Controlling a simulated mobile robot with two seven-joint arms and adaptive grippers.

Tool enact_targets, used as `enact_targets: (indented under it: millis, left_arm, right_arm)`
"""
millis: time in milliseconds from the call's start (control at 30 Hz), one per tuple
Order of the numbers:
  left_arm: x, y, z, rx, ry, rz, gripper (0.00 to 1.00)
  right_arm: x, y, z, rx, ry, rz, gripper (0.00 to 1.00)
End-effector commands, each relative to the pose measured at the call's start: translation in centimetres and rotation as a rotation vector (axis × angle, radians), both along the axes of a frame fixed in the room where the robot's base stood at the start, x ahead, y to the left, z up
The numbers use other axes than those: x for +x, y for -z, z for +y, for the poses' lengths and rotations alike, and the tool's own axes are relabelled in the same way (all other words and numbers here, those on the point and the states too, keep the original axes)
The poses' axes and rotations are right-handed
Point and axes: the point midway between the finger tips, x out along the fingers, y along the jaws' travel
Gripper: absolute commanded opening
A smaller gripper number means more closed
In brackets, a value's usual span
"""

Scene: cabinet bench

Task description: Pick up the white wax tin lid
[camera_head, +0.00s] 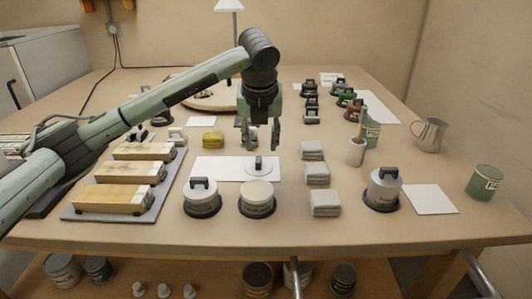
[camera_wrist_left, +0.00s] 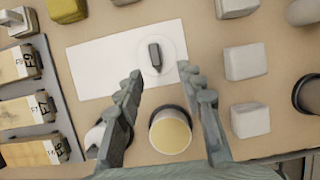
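The white wax tin lid (camera_head: 250,173) is a round, pale disc with a dark upright handle. It lies on a white sheet (camera_head: 208,170) near the middle of the table. In the left wrist view the lid (camera_wrist_left: 174,52) is faint against the sheet, its handle dark and clear. An open tin of cream-coloured wax (camera_head: 257,199) stands in front of it. My left gripper (camera_head: 264,146) points down above the lid, open and empty. In the left wrist view its fingertips (camera_wrist_left: 161,77) are spread, with the handle beyond the gap between them. My right gripper is not in view.
A lidded tin (camera_head: 201,200) stands left of the open one, another lidded tin (camera_head: 383,191) to the right. A yellow block (camera_head: 213,139) sits behind the sheet.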

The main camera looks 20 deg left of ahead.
Motion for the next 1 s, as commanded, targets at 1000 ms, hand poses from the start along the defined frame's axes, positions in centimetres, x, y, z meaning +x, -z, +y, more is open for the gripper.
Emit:
enact_targets:
  millis: [1000]
  left_arm:
    - [3.2, 6.9, 1.7, 0.001, 0.000, -0.001, 0.28]
  right_arm:
    - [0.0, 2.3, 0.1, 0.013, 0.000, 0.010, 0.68]
